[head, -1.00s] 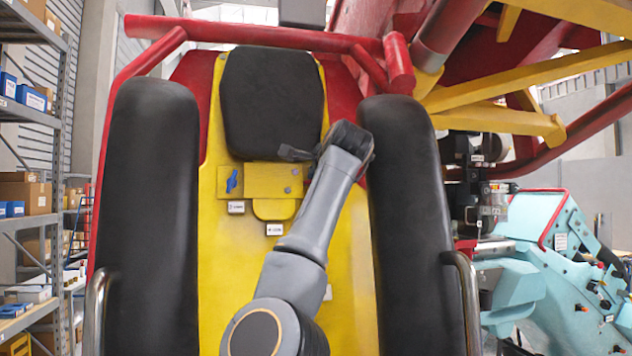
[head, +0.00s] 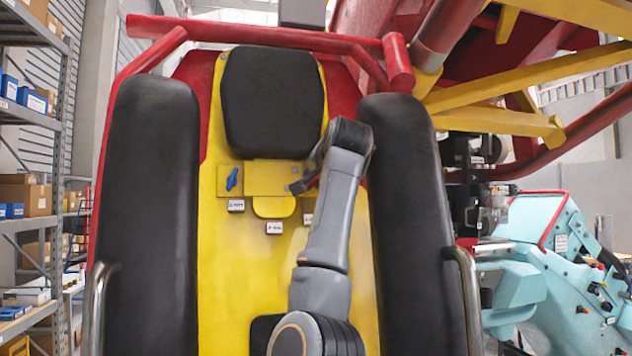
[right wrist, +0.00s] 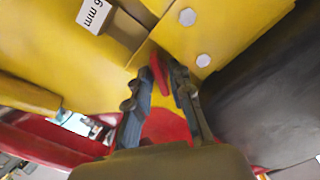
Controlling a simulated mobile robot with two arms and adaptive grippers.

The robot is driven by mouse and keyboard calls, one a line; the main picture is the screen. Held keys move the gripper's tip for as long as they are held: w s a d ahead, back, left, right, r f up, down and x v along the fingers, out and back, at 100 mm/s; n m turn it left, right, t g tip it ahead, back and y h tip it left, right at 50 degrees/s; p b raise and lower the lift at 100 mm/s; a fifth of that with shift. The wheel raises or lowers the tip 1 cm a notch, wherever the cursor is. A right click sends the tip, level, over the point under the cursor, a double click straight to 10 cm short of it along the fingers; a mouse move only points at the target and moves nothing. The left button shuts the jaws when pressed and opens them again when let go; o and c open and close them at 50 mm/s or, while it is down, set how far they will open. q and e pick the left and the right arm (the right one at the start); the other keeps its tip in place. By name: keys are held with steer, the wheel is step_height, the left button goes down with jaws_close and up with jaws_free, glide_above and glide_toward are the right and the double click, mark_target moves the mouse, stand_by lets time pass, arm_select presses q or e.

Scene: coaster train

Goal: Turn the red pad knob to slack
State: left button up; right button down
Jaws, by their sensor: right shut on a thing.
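The red pad knob (right wrist: 158,71) shows as a small red grip on the yellow panel in the right wrist view. My right gripper (right wrist: 162,78) is shut on it, with one dark finger on each side. The knob's pointer is not clear. In the head view my right gripper (head: 298,186) is at the right end of the yellow bracket (head: 270,175), below the black headrest pad (head: 273,103); the knob is mostly hidden there. My left gripper is not in view.
A blue knob (head: 232,180) sits at the bracket's left end. Small white labels (head: 236,205) are below the bracket. Long black side pads (head: 150,200) flank the yellow back (head: 240,280). My right forearm crosses in front of the back's right side.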

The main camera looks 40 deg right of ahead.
steer(key=shift+r+n, duration=0.1)
steer(key=shift+n, duration=1.6)
steer(key=c, duration=1.5)
jaws_free()
steer(key=shift+o, duration=0.2)
steer(key=v, duration=1.1)
steer(key=shift+s+a, duration=0.2)
steer(key=shift+s, duration=0.15)
